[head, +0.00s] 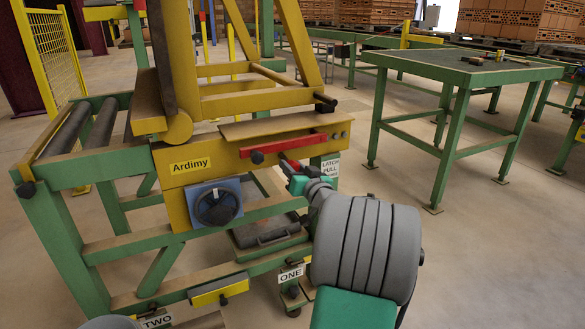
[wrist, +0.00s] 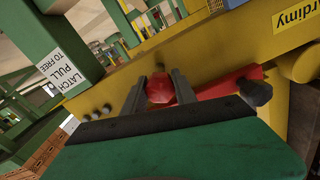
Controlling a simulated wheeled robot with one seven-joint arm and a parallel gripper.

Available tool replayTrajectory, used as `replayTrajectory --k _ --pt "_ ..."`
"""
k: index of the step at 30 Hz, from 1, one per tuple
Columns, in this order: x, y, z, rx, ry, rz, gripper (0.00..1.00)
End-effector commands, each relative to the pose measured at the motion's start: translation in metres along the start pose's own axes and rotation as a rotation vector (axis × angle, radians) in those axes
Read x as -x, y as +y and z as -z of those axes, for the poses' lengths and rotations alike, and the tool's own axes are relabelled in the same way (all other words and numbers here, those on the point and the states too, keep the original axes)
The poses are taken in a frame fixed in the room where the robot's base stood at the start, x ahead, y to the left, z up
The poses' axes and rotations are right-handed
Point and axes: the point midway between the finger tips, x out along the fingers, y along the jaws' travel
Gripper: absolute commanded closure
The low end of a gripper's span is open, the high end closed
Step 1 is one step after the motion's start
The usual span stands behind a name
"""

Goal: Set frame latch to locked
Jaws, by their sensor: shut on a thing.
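The yellow frame beam (head: 215,165) carries a red round knob (wrist: 160,88), seen between the two dark fingers in the wrist view. My gripper (head: 290,167) is closed around this knob at the right part of the beam; it also shows in the wrist view (wrist: 160,92). A sign reading "LATCH PULL TO FREE" (head: 331,168) is on the green post beside it, also in the wrist view (wrist: 63,72).
A red bar (head: 290,145) with a black end knob (head: 257,157) lies along the beam, close above my gripper. A blue panel with a black rotary knob (head: 215,206) is left of it. A green table (head: 460,70) stands right, with clear floor between.

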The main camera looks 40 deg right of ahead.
Motion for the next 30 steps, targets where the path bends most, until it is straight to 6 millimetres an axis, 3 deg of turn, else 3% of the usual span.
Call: replayTrajectory --k 4,30 --pt "0.0000 -0.0001 -0.0002 0.000 0.000 0.000 1.00" --pt "0.0001 -0.0002 -0.0006 -0.001 -0.001 0.001 1.00"
